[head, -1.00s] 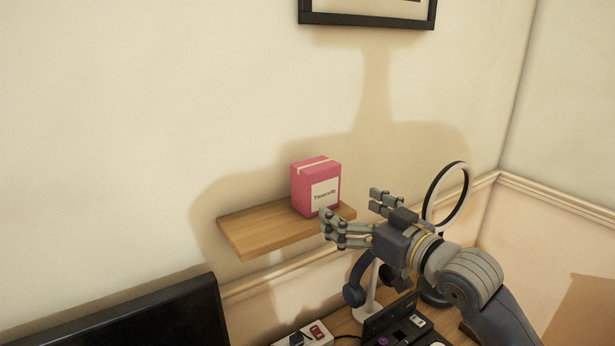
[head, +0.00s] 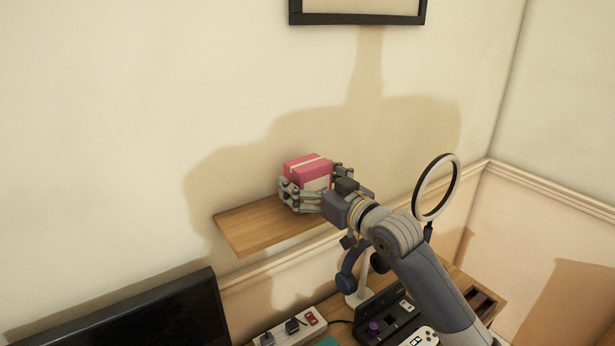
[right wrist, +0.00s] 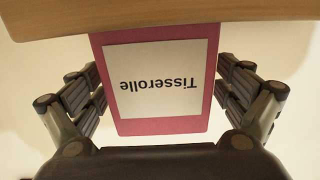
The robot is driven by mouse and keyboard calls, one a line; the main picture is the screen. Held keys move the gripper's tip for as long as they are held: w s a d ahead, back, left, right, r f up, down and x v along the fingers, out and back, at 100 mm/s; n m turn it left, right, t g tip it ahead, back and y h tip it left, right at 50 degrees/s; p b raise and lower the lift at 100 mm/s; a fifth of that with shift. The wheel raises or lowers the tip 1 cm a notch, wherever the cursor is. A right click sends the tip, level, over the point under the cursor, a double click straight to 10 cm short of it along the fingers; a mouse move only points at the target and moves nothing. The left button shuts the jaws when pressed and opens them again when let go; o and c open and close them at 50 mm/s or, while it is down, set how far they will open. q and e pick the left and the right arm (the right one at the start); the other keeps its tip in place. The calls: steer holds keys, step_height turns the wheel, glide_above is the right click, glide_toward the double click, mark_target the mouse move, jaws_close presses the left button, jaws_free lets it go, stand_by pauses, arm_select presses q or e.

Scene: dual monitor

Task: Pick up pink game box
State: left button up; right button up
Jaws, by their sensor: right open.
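The pink game box (head: 308,168) stands upright on the wooden wall shelf (head: 250,226), toward its right end. My right gripper (head: 308,190) is open, with its fingers on either side of the box. In the right wrist view the box's white label (right wrist: 156,80) reads "Tisserolle" upside down, and the pink box border (right wrist: 160,127) shows between the fingers. Gaps show between the fingers and the box's sides in that view. The gripper hides much of the box's front in the head view. My left gripper is not in view.
A black monitor (head: 130,318) stands at lower left. Below the shelf are blue headphones (head: 347,275) on a white stand, a power strip (head: 290,329) and a black console tray (head: 385,315). A ring light (head: 437,187) stands to the right. A picture frame hangs above.

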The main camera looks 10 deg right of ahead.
steer(key=shift+w, duration=0.2)
steer(key=shift+s, duration=0.1)
steer(key=shift+c, duration=1.3)
steer(key=c, duration=1)
steer(key=shift+r, duration=0.1)
